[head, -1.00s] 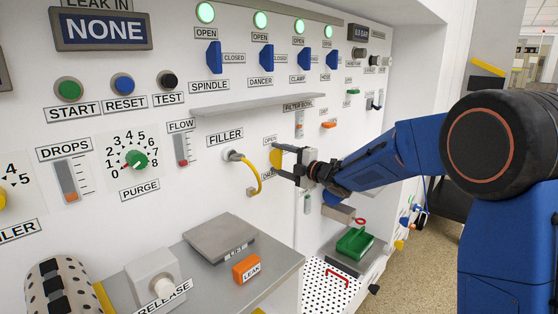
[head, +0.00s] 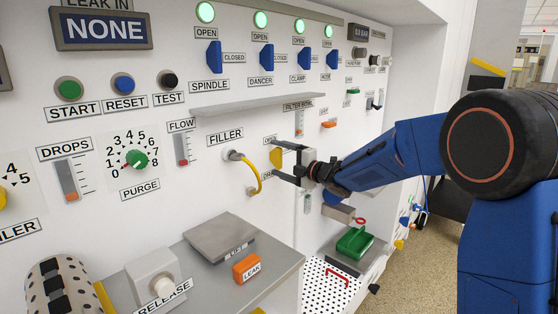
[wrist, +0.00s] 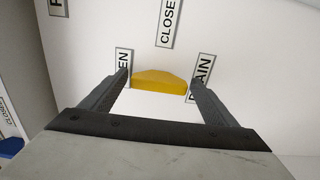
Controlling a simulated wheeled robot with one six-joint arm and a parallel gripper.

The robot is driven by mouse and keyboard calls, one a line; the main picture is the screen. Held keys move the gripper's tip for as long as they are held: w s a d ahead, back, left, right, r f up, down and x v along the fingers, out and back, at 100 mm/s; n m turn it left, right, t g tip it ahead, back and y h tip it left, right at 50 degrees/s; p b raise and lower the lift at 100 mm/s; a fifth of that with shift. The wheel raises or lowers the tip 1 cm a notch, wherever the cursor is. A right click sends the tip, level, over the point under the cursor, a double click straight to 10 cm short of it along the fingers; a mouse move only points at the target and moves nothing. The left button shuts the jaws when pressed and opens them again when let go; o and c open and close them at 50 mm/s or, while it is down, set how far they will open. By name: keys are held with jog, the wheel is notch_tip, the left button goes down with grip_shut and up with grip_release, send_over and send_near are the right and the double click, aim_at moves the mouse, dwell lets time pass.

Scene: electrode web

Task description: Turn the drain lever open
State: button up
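The yellow drain lever (head: 276,157) is on the white panel, right of the filler. The CLOSED label (wrist: 170,20) is at the top of that view.
The filler port (head: 234,155) with its curved yellow hose (head: 258,177) is just left of my gripper. A grey shelf (head: 244,102) juts out above it. A green-handled item (head: 355,241) and a perforated white tray (head: 318,290) are below.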

jog(key=shift+d, duration=0.1)
jog(key=v, duration=1.7)
jog(key=shift+s+d, duration=0.1)
jog(key=shift+s, duration=0.05)
jog(key=s+d+r+m+t+h, duration=0.1)
jog(key=d+m+t+h, duration=0.1)
jog(key=d+m+h, duration=0.3)
jog(key=s+d+r+m+t+h, duration=0.1)
jog(key=s+d+m+t+h, duration=0.15)
jog(key=d+m, duration=0.35)
jog(key=s+d+f+m+g+h, duration=0.35)
jog(key=s+d+m+h, duration=0.45)
jog(key=d, duration=0.3)
jog(key=s+f+m+g, duration=0.3)
jog(key=s+f, duration=0.3)
jog(key=s, duration=0.9)
jog(key=s+f+m+g+y, duration=0.1)
jog(key=s+f+m+g, duration=0.3)
jog(key=s, duration=1.1)
notch_tip(320, 180, down, 2)
jog(key=m, duration=0.2)
jog(key=shift+d+m, duration=0.25)
jog(key=shift+m, duration=0.05)
